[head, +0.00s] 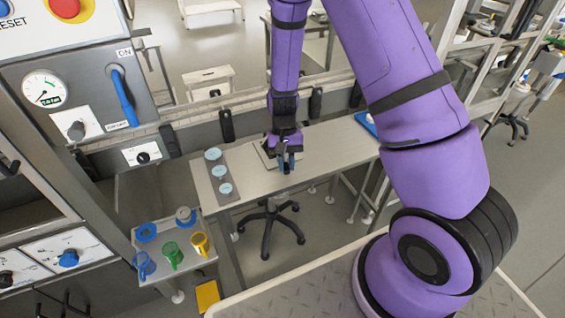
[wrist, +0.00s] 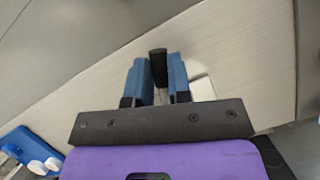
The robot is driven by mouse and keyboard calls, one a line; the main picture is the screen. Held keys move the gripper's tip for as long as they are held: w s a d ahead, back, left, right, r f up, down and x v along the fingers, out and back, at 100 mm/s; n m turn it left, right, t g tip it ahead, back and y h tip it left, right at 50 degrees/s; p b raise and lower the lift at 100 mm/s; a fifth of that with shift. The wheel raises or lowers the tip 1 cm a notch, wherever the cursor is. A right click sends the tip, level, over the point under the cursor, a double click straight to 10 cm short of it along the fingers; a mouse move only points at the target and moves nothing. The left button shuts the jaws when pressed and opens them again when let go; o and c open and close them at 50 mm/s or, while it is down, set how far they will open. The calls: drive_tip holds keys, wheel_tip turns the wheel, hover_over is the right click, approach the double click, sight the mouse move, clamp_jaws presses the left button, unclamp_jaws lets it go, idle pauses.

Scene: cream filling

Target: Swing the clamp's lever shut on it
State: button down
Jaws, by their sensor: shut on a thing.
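My gripper (head: 286,166) is low over the long pale table in the head view. In the wrist view my gripper's two blue fingers (wrist: 158,75) stand close on either side of a black-tipped lever (wrist: 158,63), which I take for the clamp's lever. The gripper is shut on it. A thin, light shaft shows below the black tip. A pale plate (wrist: 203,88) lies partly hidden behind the right finger, and a flat grey piece (head: 264,153) shows beside the gripper in the head view. The rest of the clamp and what it holds are hidden by my gripper.
A grey strip with pale round discs (head: 214,154) lies on the table's left end. A small stand with blue, green and yellow vessels (head: 170,252) is at the lower left. A blue tray (wrist: 30,150) shows in the wrist view.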

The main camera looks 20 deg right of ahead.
drive_tip(key=d+n, duration=0.1)
drive_tip(key=n, duration=0.1)
drive_tip(key=n+h, duration=0.1)
drive_tip(key=d+n+h, duration=0.1)
drive_tip(key=n, duration=0.1)
drive_tip(key=shift+s+d+n, duration=0.1)
drive_tip(key=shift+d+n, duration=0.2)
drive_tip(key=n, duration=0.1)
drive_tip(key=d+n+h, duration=0.1)
drive_tip(key=n, duration=0.1)
drive_tip(key=shift+w+d+t, duration=0.2)
drive_tip(key=shift+d+t, duration=0.05)
drive_tip(key=shift+t, duration=0.05)
drive_tip(key=shift+w+d+n+h, duration=0.15)
drive_tip(key=shift+d+n+h, duration=0.1)
drive_tip(key=shift+n, duration=0.3)
drive_tip(key=shift+w+d+n+h, duration=0.15)
drive_tip(key=shift+n+h, duration=0.1)
drive_tip(key=shift+n, duration=0.3)
drive_tip(key=c, duration=1.1)
unclamp_jaws()
drive_tip(key=shift+o, duration=0.2)
drive_tip(key=v, duration=1.1)
drive_tip(key=shift+s, duration=0.15)
